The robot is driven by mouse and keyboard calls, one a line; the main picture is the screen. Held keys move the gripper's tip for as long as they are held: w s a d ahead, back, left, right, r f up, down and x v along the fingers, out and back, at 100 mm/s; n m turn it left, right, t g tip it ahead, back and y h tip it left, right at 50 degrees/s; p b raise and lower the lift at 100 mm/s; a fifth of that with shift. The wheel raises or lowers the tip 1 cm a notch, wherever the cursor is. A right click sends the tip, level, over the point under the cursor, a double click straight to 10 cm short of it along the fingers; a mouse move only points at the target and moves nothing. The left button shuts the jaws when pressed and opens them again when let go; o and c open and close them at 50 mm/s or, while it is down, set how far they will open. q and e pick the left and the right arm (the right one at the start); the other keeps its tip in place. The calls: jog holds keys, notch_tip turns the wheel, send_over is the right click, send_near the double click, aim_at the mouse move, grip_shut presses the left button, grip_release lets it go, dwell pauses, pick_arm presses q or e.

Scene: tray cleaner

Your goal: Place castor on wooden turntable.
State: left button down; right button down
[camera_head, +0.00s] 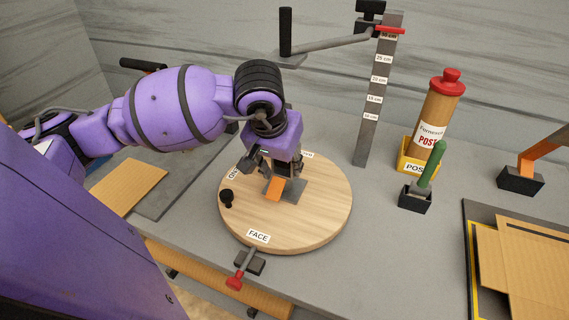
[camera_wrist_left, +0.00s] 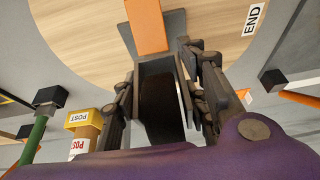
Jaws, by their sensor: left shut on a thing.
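The round wooden turntable (camera_head: 318,225) lies on the grey bench, with FACE and END labels on its top. My left gripper (camera_head: 280,168) is over its middle, pointing down, with its fingers (camera_wrist_left: 165,75) shut on a dark piece. This appears to be the castor, with an orange strip (camera_head: 274,189) and a grey plate (camera_head: 296,190) at its lower end. The strip (camera_wrist_left: 147,25) and plate (camera_wrist_left: 176,22) show against the wood in the left wrist view. The fingers hide much of the castor. I cannot tell whether the plate touches the wood. My right gripper is not in view.
A tall scaled post (camera_head: 376,110), a green-handled tool (camera_head: 426,175) and a POST tube (camera_head: 437,115) stand to the right. Cardboard sheets (camera_head: 505,260) lie front right.

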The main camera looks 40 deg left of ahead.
pick_arm(q)
jog(key=shift+r, duration=0.15)
jog(key=shift+f, duration=0.3)
jog(key=c, duration=1)
grip_release()
jog(key=shift+c, duration=0.2)
jog(key=shift+r, duration=0.55)
jog(key=v, duration=1.1)
jog(key=shift+s+r, duration=0.2)
